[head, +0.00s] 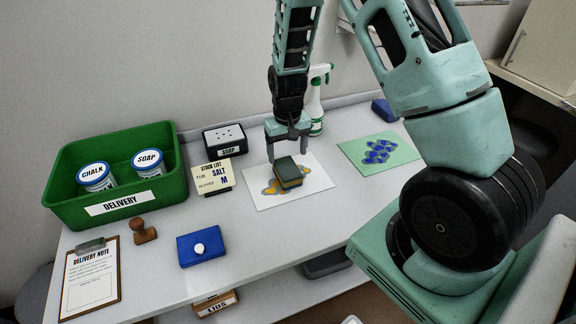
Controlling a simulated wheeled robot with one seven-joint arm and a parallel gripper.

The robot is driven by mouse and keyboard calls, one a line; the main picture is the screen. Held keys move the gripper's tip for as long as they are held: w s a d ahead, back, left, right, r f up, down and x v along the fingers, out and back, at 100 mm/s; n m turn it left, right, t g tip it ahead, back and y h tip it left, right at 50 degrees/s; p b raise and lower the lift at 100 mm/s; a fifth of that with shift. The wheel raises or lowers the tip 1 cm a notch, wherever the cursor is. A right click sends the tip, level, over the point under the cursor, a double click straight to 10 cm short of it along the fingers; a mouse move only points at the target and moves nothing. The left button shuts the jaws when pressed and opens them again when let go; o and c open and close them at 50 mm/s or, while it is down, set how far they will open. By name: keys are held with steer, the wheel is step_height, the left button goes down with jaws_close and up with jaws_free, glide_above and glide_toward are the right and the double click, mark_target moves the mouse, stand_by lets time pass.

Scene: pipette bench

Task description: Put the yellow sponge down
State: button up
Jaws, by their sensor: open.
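The yellow sponge (288,174), with a dark green top and a yellowish side, rests on a white sheet (316,182) with yellow and grey blotches. My gripper (289,150) is open and points down just above and behind the sponge. One finger shows at the sponge's left. I cannot tell whether the fingers touch it, and the far finger is partly hidden.
A green delivery crate (115,207) with chalk and soap tubs stands left. A black soap box (224,140), stock list card (212,178), spray bottle (317,100), blue box (200,247), stamp (143,231) and clipboard (91,280) surround the sheet. A green sheet (379,151) lies right.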

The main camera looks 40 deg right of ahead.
mark_target(287, 167)
steer(key=s+a+r+n+y, duration=0.1)
steer(key=s+a+r+n, duration=0.25)
steer(key=a+r, duration=0.45)
steer(key=s+a+r+n, duration=0.2)
steer(key=s+a+r, duration=0.3)
steer(key=a, duration=0.5)
steer(key=s+a+r+n, duration=0.2)
steer(key=s+a, duration=0.1)
steer(key=s, duration=0.5)
steer(key=s+a+r+n, duration=0.2)
steer(key=s+a+n, duration=0.1)
steer(key=s, duration=0.5)
steer(key=shift+s+a+r, duration=0.35)
steer(key=shift+s+a, duration=0.05)
steer(key=shift+a, duration=0.05)
steer(key=shift+n, duration=0.25)
